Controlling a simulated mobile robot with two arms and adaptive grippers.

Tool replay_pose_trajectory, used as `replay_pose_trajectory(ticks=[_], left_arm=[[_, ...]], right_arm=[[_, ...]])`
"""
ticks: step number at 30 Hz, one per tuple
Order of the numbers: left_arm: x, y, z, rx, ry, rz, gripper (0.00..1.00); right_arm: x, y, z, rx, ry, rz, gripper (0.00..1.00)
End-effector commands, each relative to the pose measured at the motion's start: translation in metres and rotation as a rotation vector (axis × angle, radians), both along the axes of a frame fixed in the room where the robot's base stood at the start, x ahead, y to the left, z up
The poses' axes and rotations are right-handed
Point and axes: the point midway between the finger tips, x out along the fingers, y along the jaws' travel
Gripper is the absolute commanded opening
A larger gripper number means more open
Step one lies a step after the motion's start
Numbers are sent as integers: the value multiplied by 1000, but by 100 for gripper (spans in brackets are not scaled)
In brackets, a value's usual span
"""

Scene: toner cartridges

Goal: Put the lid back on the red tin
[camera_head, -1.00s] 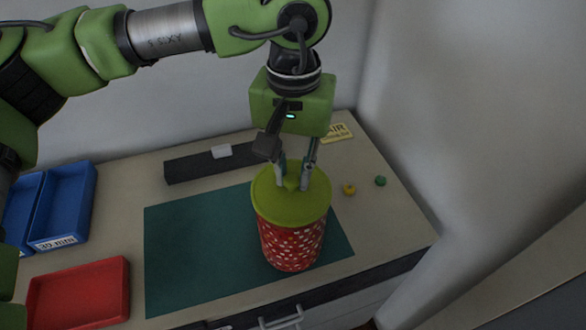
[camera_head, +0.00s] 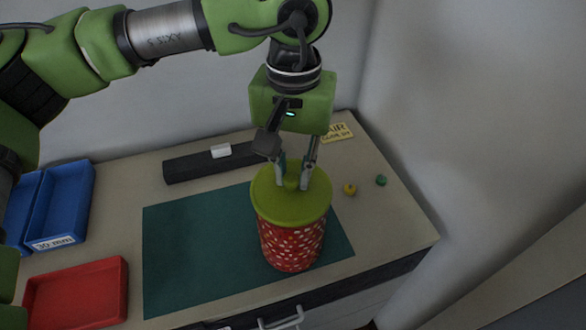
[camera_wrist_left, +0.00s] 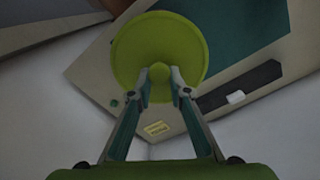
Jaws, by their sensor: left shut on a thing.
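The red tin (camera_head: 290,243) with white dots stands upright on the right part of the green mat. The yellow-green lid (camera_head: 291,205) is over the tin's top and looks level; I cannot tell whether it is fully seated. My left gripper (camera_head: 292,186) points down from above, its fingertips at the middle of the lid. In the left wrist view the lid (camera_wrist_left: 160,42) is a round disc, and the left gripper (camera_wrist_left: 160,84) is shut on its round knob (camera_wrist_left: 160,73). The lid hides the tin in that view. My right gripper does not show.
The green mat (camera_head: 190,245) is clear left of the tin. A red tray (camera_head: 78,293) and blue bins (camera_head: 62,205) are at the left. A dark bar (camera_head: 190,166) with a white block (camera_head: 221,151) lies behind. A yellow piece (camera_head: 349,189), a green piece (camera_head: 381,180) and a sign (camera_head: 337,132) are at the right.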

Motion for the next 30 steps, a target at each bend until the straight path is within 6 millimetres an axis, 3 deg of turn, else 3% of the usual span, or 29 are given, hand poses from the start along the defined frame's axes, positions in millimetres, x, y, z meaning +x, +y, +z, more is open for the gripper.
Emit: replay_pose_trajectory(ticks=[13,14,16,23,26,30], left_arm=[[0,0,0,0,0,0,0],[0,0,0,0,0,0,20],[0,0,0,0,0,0,37],[0,0,0,0,0,0,37],[0,0,0,0,0,0,54],[0,0,0,0,0,0,54]], right_arm=[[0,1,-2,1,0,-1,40],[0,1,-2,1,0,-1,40],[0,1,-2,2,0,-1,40],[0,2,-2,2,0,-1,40],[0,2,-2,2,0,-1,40],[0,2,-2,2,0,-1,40]])
